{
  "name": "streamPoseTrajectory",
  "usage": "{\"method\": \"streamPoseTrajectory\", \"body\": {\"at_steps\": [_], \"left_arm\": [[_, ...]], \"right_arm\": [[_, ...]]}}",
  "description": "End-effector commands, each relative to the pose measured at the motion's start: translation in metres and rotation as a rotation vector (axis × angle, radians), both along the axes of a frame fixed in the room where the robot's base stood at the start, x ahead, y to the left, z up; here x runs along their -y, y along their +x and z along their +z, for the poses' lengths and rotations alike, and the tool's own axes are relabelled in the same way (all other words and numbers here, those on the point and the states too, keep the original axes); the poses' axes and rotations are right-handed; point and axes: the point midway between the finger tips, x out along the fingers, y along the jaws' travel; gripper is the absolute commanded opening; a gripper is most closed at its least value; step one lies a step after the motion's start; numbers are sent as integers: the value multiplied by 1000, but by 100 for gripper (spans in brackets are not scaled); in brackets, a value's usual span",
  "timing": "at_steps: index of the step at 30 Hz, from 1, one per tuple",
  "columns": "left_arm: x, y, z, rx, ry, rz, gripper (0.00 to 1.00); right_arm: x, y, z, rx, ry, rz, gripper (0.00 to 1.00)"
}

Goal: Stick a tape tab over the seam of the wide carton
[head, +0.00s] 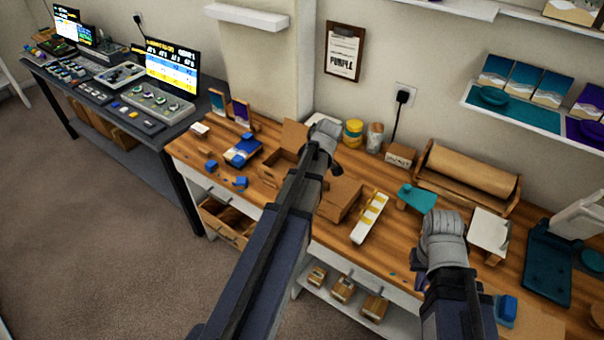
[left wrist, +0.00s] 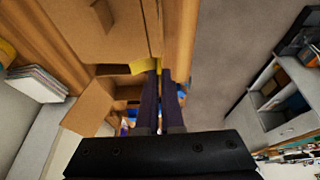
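The closed brown carton (head: 343,197), which I take to be the wide carton, sits mid-bench; a brown carton face (left wrist: 85,28) fills the top of the left wrist view. My left gripper (left wrist: 162,72) is close beside its edge, fingers nearly together on a small yellow tape tab (left wrist: 143,68). Whether the tab touches the carton is unclear. In the head view my left arm hides the fingers. A white strip with yellow tabs (head: 369,218) lies right of the carton. My right gripper (head: 443,226) is over the bench's right part; its fingers cannot be made out.
An open carton (head: 279,168) with raised flaps stands left of the closed one. Blue items (head: 242,152) lie farther left. A teal object (head: 416,197), a paper roll (head: 468,172) and a white card stand (head: 490,231) crowd the right side.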

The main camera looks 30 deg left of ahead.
Motion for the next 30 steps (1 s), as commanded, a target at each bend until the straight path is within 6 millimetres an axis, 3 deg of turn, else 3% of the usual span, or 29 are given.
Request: {"method": "streamPoseTrajectory", "body": {"at_steps": [1,10,30], "left_arm": [[0,0,-11,0,0,0,0],[0,0,-40,0,0,-1,0],[0,0,-45,0,0,-1,0]], "right_arm": [[0,0,-11,0,0,0,0],[0,0,-40,0,0,0,0],[0,0,-45,0,0,0,0]]}}
